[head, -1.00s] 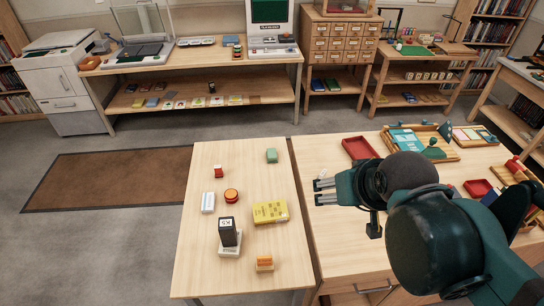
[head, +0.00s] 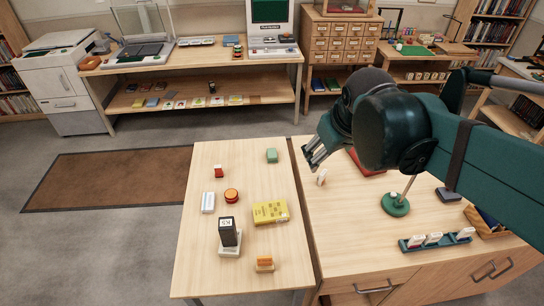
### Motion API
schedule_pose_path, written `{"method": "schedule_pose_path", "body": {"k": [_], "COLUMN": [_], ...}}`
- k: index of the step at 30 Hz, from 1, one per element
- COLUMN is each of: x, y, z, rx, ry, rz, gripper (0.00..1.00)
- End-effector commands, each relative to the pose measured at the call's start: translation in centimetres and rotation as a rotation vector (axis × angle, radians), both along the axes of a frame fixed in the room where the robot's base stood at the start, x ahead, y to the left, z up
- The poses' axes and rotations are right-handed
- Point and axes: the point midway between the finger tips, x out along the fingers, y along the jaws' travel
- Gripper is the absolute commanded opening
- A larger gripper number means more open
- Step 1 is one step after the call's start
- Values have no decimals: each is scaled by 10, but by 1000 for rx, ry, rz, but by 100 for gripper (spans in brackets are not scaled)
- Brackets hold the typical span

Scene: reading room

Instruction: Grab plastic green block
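The green block (head: 271,155) is a small rounded block. It lies at the far right corner of the narrow light wood table (head: 205,265). My gripper (head: 313,158) is to the right of the block, apart from it, over the left side of the neighbouring wood desk (head: 345,230). Its fingers point down and to the left, look parted and hold nothing that I can see. The block is in plain view.
On the narrow table stand a red block (head: 219,172), a round orange-red item (head: 231,195), a white item (head: 208,202), a yellow box (head: 270,212), a dark stamp-like item (head: 228,232) and an orange item (head: 264,264). A small white item (head: 321,178) stands on the desk below my gripper.

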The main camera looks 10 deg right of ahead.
Motion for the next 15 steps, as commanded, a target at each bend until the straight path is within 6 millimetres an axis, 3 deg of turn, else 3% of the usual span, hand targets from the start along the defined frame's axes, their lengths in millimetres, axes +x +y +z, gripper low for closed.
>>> {"method": "schedule_pose_path", "body": {"k": [15], "x": [86], "y": [12], "z": [3], "rx": [-129], "ry": [100], "rz": [182], "gripper": [63]}}
